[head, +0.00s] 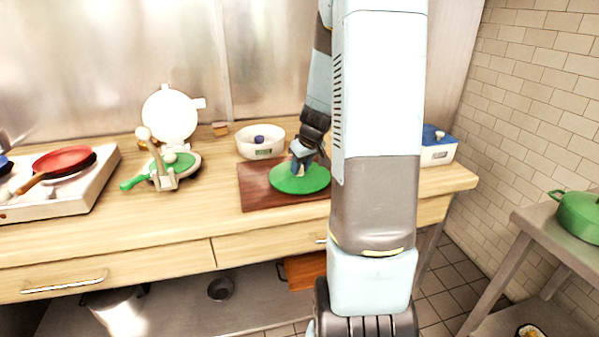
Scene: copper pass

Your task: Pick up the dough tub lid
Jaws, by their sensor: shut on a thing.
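The dough tub lid appears to be the round green disc (300,180) over the dark wooden board (256,190) on the counter. My gripper (299,165) is above the middle of the disc, pointing down, and is shut on it near its centre. The fingertips are small and partly hidden here. I cannot tell whether the disc rests on the board or is slightly raised. My arm hides the right part of the board.
A white bowl (258,148) stands behind the board. A white waffle-iron-like device (170,118) with green parts and a hob with a red pan (63,160) are at the left. A blue-topped white box (438,150) is at the right. Counter in front is clear.

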